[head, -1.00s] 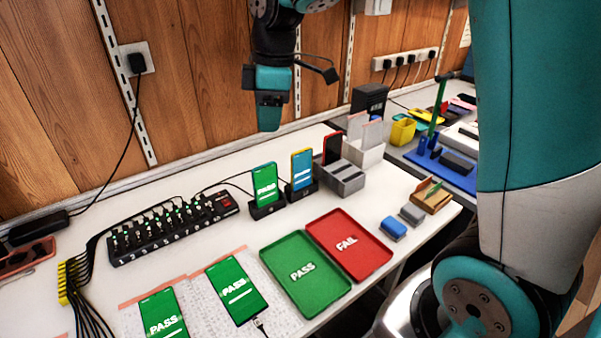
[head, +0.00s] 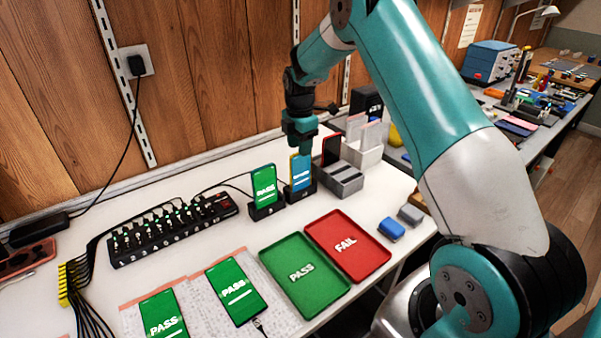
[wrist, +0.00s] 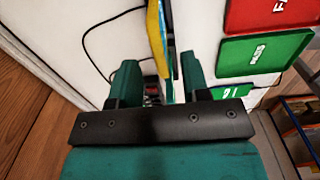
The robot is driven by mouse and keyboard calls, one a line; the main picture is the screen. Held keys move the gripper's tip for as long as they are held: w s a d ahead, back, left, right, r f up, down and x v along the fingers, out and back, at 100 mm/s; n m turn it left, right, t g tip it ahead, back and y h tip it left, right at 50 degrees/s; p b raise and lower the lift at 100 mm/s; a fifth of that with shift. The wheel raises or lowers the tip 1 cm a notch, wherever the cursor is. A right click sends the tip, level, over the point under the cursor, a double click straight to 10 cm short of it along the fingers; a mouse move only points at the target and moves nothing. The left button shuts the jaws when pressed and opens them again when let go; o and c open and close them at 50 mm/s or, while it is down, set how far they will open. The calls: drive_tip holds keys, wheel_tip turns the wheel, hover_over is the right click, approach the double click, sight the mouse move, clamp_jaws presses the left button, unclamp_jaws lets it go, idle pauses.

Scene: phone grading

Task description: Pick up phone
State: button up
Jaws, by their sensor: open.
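A yellow-edged phone with a blue screen (head: 301,172) stands upright in a black dock (head: 300,194) in the head view. My gripper (head: 303,148) is at the phone's top edge, pointing down. In the wrist view my gripper (wrist: 159,75) has its two fingers apart, and the yellow phone edge (wrist: 155,42) shows between them. I cannot tell how deep the phone reaches between the fingers. A phone showing green PASS (head: 264,186) stands in a dock just left. Two more PASS phones, left (head: 162,316) and right (head: 236,290), lie on the patterned sheets in front.
A green PASS tray (head: 322,304) and a red FAIL tray (head: 368,270) lie empty in front of the docks. A grey slotted holder (head: 345,184) with a red-edged phone (head: 331,148) stands close right of the dock. A black charging hub with cables (head: 172,238) is at left.

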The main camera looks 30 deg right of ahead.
sight(301, 163)
drive_tip(key=shift+d+f+p, duration=0.1)
drive_tip(key=shift+f+p, duration=0.65)
drive_tip(key=shift+f, duration=2.4)
clamp_jaws()
